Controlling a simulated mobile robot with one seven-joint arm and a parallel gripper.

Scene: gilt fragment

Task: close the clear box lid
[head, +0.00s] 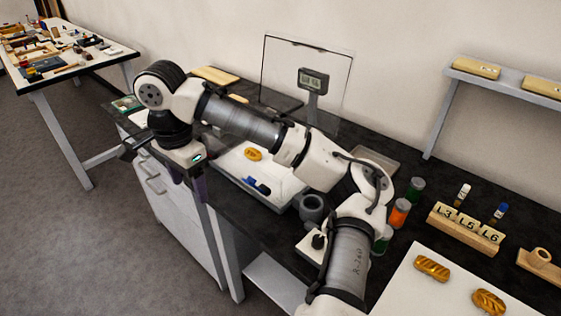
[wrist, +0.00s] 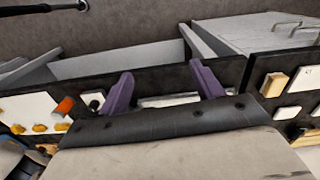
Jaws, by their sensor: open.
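The clear box (head: 287,190) stands on the dark bench in the head view. My arm crosses in front of part of it. Its clear lid (head: 335,98), thin and dark-edged, stands raised at the back, near the wall. A gold piece (head: 253,154) and a small blue item (head: 258,186) show on the pale surface within the box area. My gripper (head: 200,187) is at the bench's front edge, left of the box and apart from the raised lid. Its purple fingers are spread in the wrist view (wrist: 163,86), with nothing seen held between them.
A small display on a post (head: 313,82) stands before the lid. A grey cup (head: 313,208), an orange-banded jar (head: 399,213) and a wooden block with number tiles (head: 465,228) stand to the right. A white board (head: 440,285) holds gold pieces. A wall shelf (head: 510,80) is at right.

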